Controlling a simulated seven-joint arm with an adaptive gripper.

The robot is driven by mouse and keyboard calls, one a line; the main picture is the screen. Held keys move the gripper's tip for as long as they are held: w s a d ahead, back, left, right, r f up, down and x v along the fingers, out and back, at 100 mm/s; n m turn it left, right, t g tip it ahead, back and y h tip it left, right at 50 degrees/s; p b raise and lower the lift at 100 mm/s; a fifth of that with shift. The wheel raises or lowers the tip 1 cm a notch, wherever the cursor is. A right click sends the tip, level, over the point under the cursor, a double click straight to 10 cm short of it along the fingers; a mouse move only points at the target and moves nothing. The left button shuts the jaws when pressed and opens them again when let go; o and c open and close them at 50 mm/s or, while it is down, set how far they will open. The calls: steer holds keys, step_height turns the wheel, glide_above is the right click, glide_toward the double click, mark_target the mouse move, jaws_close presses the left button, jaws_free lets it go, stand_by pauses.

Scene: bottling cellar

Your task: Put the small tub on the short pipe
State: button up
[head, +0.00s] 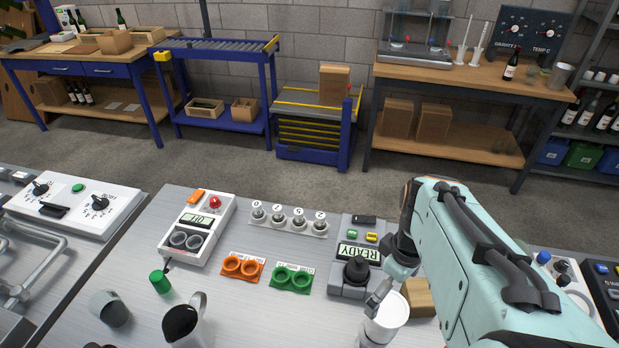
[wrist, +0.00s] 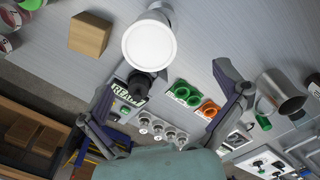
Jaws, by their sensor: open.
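A white round tub (head: 392,308) stands upright at the front of the bench in the head view, partly behind my gripper's finger. In the wrist view the tub (wrist: 148,45) shows its pale round top. A narrower pale cylinder (wrist: 161,14), which looks like the short pipe, shows beyond the tub's edge. The tub appears to be over this cylinder, but I cannot tell whether they touch. My gripper (head: 388,275) is open and empty. In the wrist view its fingers (wrist: 163,82) are spread wide apart, with the tub beyond them and nothing held.
A READY box (head: 354,272) with a black knob is close to my gripper. A cardboard block (head: 418,297) lies right of the tub. Orange rings (head: 242,267), green rings (head: 291,279) and a metal jug (head: 185,323) stand leftward. Bare bench lies between jug and tub.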

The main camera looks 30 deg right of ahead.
steer(key=shift+r, duration=0.55)
steer(key=s+a+r, duration=0.1)
steer(key=s+a, duration=0.1)
steer(key=a, duration=1.6)
steer(key=shift+s+a+m+y, duration=0.35)
steer(key=shift+s+m+y, duration=0.05)
